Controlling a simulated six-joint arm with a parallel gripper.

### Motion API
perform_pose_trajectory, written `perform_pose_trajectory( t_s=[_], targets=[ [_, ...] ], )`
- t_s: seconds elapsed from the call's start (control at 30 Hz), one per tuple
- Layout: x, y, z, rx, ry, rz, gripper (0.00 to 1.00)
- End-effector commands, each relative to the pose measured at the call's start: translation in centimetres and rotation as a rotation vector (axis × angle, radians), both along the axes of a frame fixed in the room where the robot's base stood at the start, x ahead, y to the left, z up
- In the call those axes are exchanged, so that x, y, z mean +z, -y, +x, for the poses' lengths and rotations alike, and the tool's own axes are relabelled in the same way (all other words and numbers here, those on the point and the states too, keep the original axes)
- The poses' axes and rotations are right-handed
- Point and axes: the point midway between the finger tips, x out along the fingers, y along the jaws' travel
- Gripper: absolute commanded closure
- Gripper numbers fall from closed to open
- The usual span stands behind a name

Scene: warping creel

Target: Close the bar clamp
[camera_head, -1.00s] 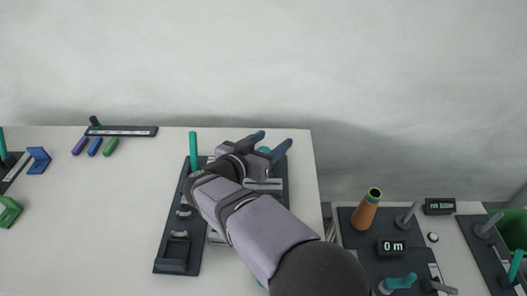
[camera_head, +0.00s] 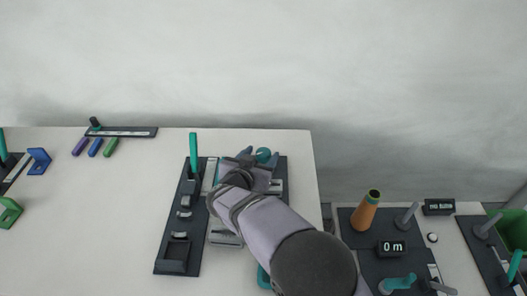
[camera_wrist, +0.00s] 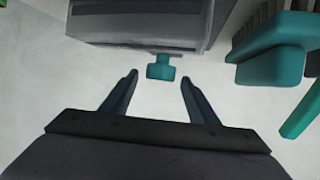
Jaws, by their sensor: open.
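A teal knob on a short stem (camera_wrist: 161,71) sticks out from a grey block (camera_wrist: 140,25) in the wrist view. I cannot tell for sure that these are parts of the bar clamp. My gripper (camera_wrist: 158,77) is open and empty. Its two dark fingers lie to either side of the knob in the picture, with gaps; the depth between them is unclear. My arm hides much of that board.
A dark board (camera_head: 164,268) with an upright teal lever (camera_head: 194,152) stands left of my arm. A larger teal part (camera_wrist: 270,65) is close on the right in the wrist view. An orange cone (camera_head: 365,212) stands on the lower right-hand bench. The table's left middle is clear.

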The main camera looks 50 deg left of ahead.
Motion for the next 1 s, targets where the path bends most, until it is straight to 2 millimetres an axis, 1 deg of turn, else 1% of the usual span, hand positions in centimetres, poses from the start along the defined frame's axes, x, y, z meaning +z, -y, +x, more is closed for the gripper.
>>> perform_pose_trajectory(
  t_s=[0.03,0.23,0.37,0.6,0.63,0.67,0.7,0.8,1.0],
  targets=[
    [-0.3,-0.2,0.6,-0.002,-0.001,-0.001,0.46],
    [-0.9,-1.0,1.9,-0.001,0.000,0.000,0.46],
    [-1.0,-1.1,2.3,-0.001,0.000,0.000,0.46],
    [-1.1,-1.2,2.3,0.000,0.000,0.000,0.46],
    [-1.1,-1.2,2.3,0.000,0.000,0.000,0.48],
    [-1.1,-1.2,2.3,0.000,0.000,0.000,0.55],
    [-1.1,-1.2,2.3,0.000,0.000,0.000,0.65],
    [-1.1,-1.2,2.3,0.000,0.000,0.000,0.86],
    [-0.9,-1.2,2.3,-0.009,0.001,0.000,0.86]
  ],
)
